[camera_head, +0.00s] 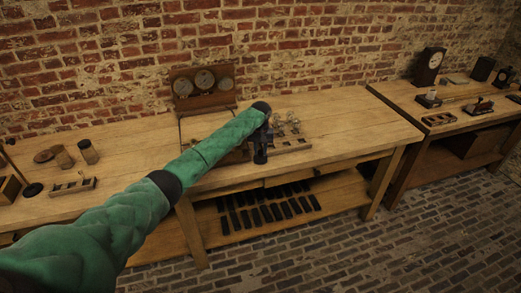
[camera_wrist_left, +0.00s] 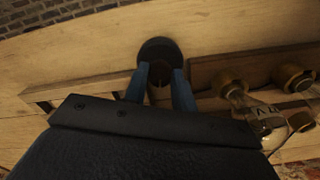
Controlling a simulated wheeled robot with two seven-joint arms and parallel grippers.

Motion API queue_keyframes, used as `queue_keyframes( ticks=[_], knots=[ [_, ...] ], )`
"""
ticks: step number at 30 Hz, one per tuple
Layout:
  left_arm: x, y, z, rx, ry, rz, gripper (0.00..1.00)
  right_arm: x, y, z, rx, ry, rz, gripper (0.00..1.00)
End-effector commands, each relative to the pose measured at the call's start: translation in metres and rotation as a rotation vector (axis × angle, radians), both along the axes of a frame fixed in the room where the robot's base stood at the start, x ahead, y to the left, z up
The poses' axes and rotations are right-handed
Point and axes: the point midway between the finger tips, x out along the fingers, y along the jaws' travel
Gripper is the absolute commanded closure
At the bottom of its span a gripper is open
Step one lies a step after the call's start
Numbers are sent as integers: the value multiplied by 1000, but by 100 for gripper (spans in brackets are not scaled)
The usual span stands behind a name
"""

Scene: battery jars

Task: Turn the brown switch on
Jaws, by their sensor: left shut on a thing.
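My left gripper (camera_head: 262,155) reaches over the front part of the middle workbench, pointing down. In the left wrist view its two blue fingers (camera_wrist_left: 161,88) are shut on a small dark brownish piece (camera_wrist_left: 160,73) in front of a dark round disc (camera_wrist_left: 160,50). This piece may be the brown switch, but its shape is mostly hidden between the fingers. In the head view my arm and gripper cover this spot, so I cannot tell the switch's position. My right gripper is not in view.
A wooden rack (camera_head: 292,145) with metal-topped fittings stands right of the gripper; brass-coloured round caps (camera_wrist_left: 232,88) show close by. A gauge panel (camera_head: 203,87) stands behind. Several dark blocks (camera_head: 268,212) lie on the lower shelf. The bench's right end (camera_head: 370,125) is clear.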

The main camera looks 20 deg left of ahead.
Motion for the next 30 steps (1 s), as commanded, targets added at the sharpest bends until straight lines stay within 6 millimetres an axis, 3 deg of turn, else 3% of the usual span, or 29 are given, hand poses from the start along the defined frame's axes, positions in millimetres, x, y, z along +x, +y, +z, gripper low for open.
queue_keyframes(
  ticks=[8, 15, 30],
  knots=[
    [0, -1, 1, -1, 0, -249, 97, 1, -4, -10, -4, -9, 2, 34],
    [0, 0, 1, 0, -1, -477, 97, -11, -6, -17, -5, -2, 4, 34],
    [1, 0, 0, 1, -2, -951, 97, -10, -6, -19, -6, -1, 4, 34]
  ],
)
